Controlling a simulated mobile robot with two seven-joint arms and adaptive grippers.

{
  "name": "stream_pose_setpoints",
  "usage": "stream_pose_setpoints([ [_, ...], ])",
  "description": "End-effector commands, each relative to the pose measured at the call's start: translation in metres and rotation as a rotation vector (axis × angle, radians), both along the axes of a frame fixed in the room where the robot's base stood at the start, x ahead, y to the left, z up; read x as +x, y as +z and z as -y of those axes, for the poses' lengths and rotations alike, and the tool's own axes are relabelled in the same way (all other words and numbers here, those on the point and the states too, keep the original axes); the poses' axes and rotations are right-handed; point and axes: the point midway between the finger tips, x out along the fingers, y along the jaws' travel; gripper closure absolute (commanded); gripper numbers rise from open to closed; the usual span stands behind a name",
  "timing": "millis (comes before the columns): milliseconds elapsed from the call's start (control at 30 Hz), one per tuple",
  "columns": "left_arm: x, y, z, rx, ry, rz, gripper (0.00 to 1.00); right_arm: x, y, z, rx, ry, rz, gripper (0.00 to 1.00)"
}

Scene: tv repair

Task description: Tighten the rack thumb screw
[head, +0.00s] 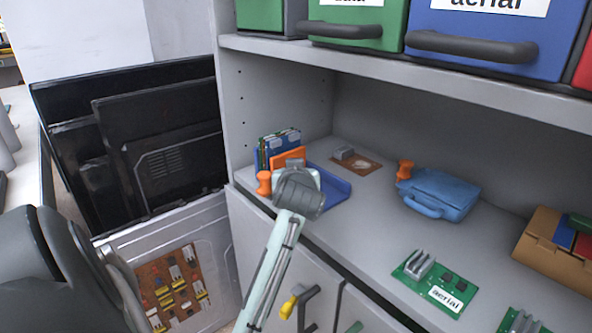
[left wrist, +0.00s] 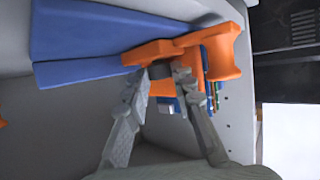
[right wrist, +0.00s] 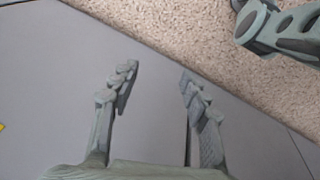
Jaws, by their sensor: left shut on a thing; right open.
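The rack (head: 333,187) stands at the left end of the shelf, with a blue base, orange parts and upright circuit boards. An orange spool-shaped end (head: 264,183) shows at its left; the left wrist view shows it too (left wrist: 224,55). My left gripper (head: 298,176) is at the rack's front. In the left wrist view its fingertips (left wrist: 164,78) close on a small dark round knob (left wrist: 160,70) under an orange bar, apparently the thumb screw. The head view hides this contact. My right gripper (right wrist: 153,82) is open and empty, before grey cabinet doors.
A blue case (head: 440,192), a brown board (head: 358,165) and a green aerial board (head: 432,282) lie on the shelf. A cardboard box (head: 553,245) is at the right. Bins fill the upper shelf (head: 420,75). Dark panels (head: 160,130) lean at left. Carpet (right wrist: 180,35) shows below.

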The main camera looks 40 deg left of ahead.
Motion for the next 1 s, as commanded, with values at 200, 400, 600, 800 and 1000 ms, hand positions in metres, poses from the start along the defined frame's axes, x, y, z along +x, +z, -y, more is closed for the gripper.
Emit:
stream_pose_setpoints([
  [200,-0.0026,0.0008,-0.0027,0.002,-0.097,0.001,1.0,-0.0045,-0.0055,0.0014,-0.003,0.006,-0.006,0.54],
  [400,-0.0028,0.0006,-0.0031,0.0,-0.138,0.002,1.0,-0.0052,-0.0065,0.0014,-0.005,0.007,-0.006,0.54],
  [600,-0.0026,0.0006,-0.0031,0.002,-0.147,0.001,1.0,-0.0052,-0.0066,0.0013,-0.004,0.007,-0.007,0.54],
  [800,-0.0025,0.0006,-0.0032,0.001,-0.147,0.001,1.0,-0.0051,-0.0066,0.0013,-0.004,0.007,-0.007,0.54],
  [1000,-0.0025,0.0005,-0.0032,0.001,-0.146,0.001,0.55,-0.0052,-0.0066,0.0012,-0.004,0.007,-0.008,0.54],
])
